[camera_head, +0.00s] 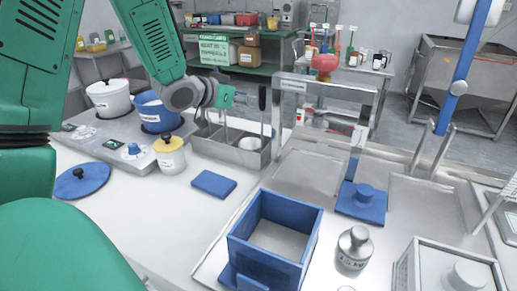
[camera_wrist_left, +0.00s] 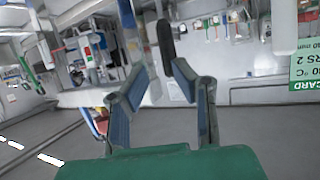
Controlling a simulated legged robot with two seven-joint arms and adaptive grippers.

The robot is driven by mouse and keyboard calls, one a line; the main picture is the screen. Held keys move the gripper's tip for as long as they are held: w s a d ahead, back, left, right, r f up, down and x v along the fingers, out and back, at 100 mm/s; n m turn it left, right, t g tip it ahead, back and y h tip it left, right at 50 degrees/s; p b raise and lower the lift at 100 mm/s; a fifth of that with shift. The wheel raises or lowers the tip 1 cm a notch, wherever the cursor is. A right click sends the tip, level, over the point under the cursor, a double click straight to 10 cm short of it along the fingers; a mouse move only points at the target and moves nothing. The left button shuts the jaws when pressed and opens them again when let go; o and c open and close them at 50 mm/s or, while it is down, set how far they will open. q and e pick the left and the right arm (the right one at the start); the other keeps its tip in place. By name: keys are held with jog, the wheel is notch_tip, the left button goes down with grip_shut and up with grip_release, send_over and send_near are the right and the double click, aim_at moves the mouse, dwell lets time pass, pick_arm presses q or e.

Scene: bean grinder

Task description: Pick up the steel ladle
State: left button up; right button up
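My left gripper (camera_head: 243,98) reaches in from the left above the steel utensil rack (camera_head: 222,153). Its fingers show in the left wrist view (camera_wrist_left: 161,75) with a gap between the tips, and nothing is clearly gripped. A utensil with a dark upright handle (camera_head: 262,97) stands in the rack just right of the fingertips. A dark handle (camera_wrist_left: 167,40) also shows just beyond the fingertips in the left wrist view. Thin steel stems stand in the rack below the gripper. The ladle's bowl is hidden, so I cannot tell which stem is the ladle. My right gripper is not seen.
A white pot (camera_head: 108,97) and a blue pot (camera_head: 155,112) stand on the hob left of the rack. A lidded white jar (camera_head: 170,158) and a blue block (camera_head: 213,184) are in front. A steel frame (camera_head: 330,88) stands right of the rack.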

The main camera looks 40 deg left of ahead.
aim_at(263, 102)
pick_arm(q)
jog(key=x, duration=0.3)
jog(key=shift+f, duration=0.15)
jog(key=shift+w+a+f, duration=0.15)
jog(key=shift+w+a, duration=0.05)
jog(key=shift+a, duration=0.1)
jog(key=w+f, duration=0.2)
jog(key=w, duration=0.1)
jog(key=w+a+b, duration=0.1)
jog(key=shift+w+f, duration=0.15)
jog(key=shift+f, duration=0.25)
jog(key=shift+w+d+r, duration=0.1)
jog(key=shift+w+d, duration=0.1)
jog(key=shift+d, duration=0.15)
jog(key=shift+d+r, duration=0.2)
jog(key=shift+d, duration=0.15)
jog(key=shift+a, duration=0.1)
jog(key=c, duration=0.4)
jog(key=shift+s+a+f, duration=0.1)
jog(key=shift+a+f, duration=0.15)
jog(key=shift+a, duration=0.15)
grip_shut()
